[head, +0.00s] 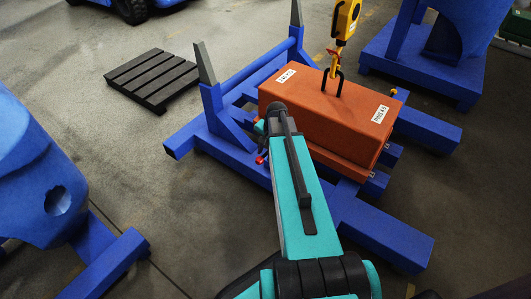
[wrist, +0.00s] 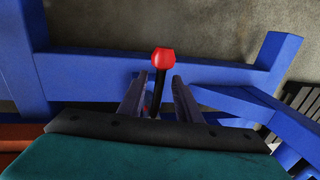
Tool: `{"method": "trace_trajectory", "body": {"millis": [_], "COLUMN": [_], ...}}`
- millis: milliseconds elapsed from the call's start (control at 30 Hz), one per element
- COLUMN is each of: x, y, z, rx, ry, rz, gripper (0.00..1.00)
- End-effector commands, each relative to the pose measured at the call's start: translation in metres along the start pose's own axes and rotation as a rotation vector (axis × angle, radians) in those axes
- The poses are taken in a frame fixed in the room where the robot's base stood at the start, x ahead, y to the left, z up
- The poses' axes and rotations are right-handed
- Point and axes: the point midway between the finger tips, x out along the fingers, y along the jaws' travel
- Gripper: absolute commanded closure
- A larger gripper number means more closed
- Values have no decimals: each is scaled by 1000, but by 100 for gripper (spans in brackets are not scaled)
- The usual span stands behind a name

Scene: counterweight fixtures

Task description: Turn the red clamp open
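The red clamp shows in the wrist view as a red knob (wrist: 162,59) on a thin black stem. In the head view it is a small red spot (head: 260,159) at the near left side of the blue fixture, by the end of my arm. My gripper (wrist: 159,78) is open, its two dark fingers on either side of the stem, with gaps visible. The red knob shows just past the fingertips. I cannot tell whether either finger touches the clamp. In the head view my gripper (head: 262,141) is small and partly hidden by my arm.
An orange counterweight (head: 325,112) sits on the blue fixture (head: 392,232), with a yellow crane hook (head: 343,25) at its top handle. Blue uprights (head: 212,98) stand close to my gripper. A dark pallet (head: 152,78) lies behind left. Blue machines stand left and right.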

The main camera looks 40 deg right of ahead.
Motion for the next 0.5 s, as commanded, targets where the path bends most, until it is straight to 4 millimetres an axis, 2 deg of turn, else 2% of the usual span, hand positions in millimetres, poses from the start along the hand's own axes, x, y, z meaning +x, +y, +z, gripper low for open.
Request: {"method": "trace_trajectory", "body": {"millis": [100, 267, 300, 500], "x": [0, 0, 0, 0], "y": [0, 0, 0, 0], "z": [0, 0, 0, 0], "rx": [0, -1, -1, -1], "ry": [0, 0, 0, 0], "rz": [0, 0, 0, 0], "gripper": [71, 98, 100, 100]}}
